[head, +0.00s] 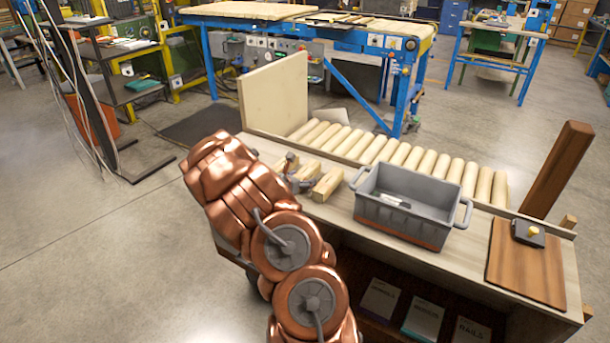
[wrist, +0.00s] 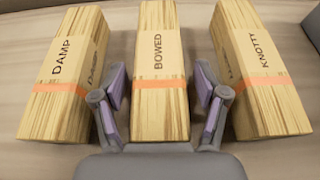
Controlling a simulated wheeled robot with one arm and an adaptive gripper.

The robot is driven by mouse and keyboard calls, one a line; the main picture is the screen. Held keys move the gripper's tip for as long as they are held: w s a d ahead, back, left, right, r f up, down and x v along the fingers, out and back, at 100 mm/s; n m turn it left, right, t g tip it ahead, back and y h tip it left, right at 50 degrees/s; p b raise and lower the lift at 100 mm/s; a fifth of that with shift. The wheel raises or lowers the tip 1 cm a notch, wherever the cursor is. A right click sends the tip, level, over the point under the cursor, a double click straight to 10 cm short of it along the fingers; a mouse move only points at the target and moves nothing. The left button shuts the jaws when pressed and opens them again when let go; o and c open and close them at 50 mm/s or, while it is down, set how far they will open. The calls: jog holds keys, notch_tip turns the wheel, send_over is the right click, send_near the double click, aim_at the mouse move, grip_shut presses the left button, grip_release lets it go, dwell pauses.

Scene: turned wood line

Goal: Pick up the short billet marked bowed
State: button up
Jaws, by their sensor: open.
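Three short wooden billets with orange bands lie side by side on the bench in the wrist view. The middle one is the billet marked BOWED (wrist: 160,65). The billet marked DAMP (wrist: 66,75) is to its left and the billet marked KNOTTY (wrist: 258,70) to its right. My gripper (wrist: 160,100) is open, one finger on each side of the BOWED billet, in the gaps between it and its neighbours. I cannot tell whether the fingers touch it. In the head view my gripper (head: 294,183) is over the billets and partly hides them; the right billet (head: 327,184) shows clearly.
A grey bin (head: 410,205) with handles stands right of the billets on the bench. A roller conveyor (head: 400,153) runs behind. A brown board (head: 527,260) with a small dark block (head: 528,232) lies at the right end. A pale upright panel (head: 273,95) stands behind my arm.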

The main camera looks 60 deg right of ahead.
jog(key=c, duration=1.3)
jog(key=shift+c, duration=0.3)
jog(key=shift+r, duration=0.1)
